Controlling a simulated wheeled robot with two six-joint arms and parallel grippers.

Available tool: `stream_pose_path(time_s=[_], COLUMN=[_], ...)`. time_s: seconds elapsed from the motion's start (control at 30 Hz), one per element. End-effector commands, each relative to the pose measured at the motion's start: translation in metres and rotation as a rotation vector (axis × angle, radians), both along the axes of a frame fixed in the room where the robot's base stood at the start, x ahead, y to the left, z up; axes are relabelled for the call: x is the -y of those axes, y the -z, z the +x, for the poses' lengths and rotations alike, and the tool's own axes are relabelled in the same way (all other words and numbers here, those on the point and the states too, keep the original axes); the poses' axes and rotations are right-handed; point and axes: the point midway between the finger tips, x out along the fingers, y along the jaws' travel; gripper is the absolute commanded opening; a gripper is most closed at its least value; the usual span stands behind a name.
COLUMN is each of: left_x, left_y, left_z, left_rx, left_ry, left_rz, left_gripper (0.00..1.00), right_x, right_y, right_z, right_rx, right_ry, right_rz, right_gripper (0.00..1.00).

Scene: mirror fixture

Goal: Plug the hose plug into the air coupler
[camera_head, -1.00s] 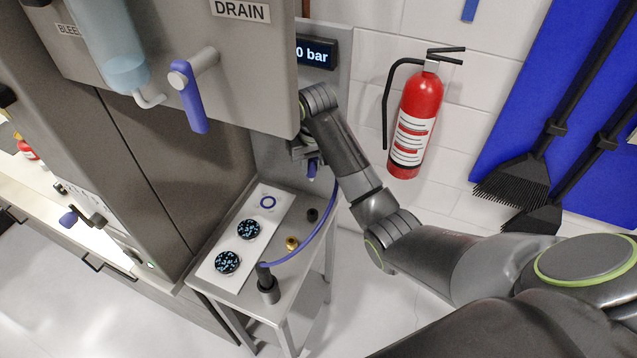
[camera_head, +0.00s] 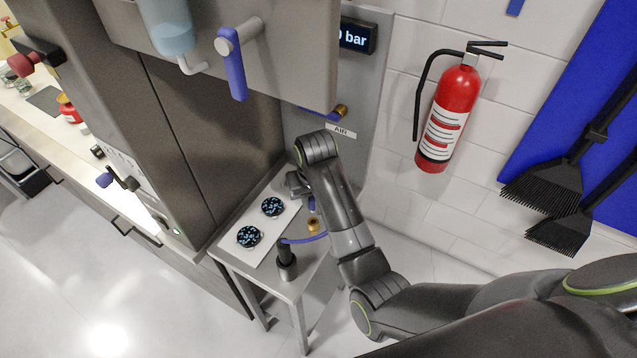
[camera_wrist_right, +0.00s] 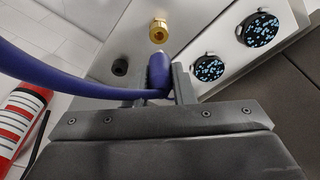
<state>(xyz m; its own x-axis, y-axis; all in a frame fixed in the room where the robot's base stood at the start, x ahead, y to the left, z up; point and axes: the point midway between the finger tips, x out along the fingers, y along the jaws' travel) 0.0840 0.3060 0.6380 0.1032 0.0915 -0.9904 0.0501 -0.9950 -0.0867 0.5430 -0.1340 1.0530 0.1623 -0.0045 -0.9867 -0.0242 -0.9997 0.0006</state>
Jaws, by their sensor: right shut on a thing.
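My right gripper (camera_head: 308,195) is low over the small metal stand and shut on the blue hose plug (camera_head: 312,205). In the right wrist view, the plug (camera_wrist_right: 158,66) sits between the fingers (camera_wrist_right: 160,84), its tip toward a brass fitting (camera_wrist_right: 158,31), with a gap in the picture. This brass fitting, apparently the air coupler, stands on the stand top (camera_head: 313,225), just below the plug in the head view. The blue hose (camera_wrist_right: 45,78) bends away from the plug; its other end meets a black post (camera_head: 287,262). My left gripper is out of view.
The stand (camera_head: 238,257) carries a white strip with two dark speckled discs (camera_head: 273,207). A black knob (camera_wrist_right: 119,67) is beside the brass fitting. A panel with a blue lever (camera_head: 318,112) and an AIR label rises behind. A fire extinguisher (camera_head: 447,120) hangs at right.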

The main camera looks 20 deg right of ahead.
Motion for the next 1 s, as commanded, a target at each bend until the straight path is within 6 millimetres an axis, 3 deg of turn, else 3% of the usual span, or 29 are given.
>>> stream_pose_path(time_s=[0.37, 1.0], left_x=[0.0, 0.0], left_y=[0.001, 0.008], left_z=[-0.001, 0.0], left_rx=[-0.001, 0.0], left_ry=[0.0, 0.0], left_rz=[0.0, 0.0], left_gripper=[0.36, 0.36], right_x=[0.0, 0.001], right_y=[0.003, 0.04], right_z=[0.0, 0.0], right_rx=[-0.001, 0.0], right_ry=[0.0, 0.0], right_rz=[0.0, 0.0], right_gripper=[0.0, 0.0])
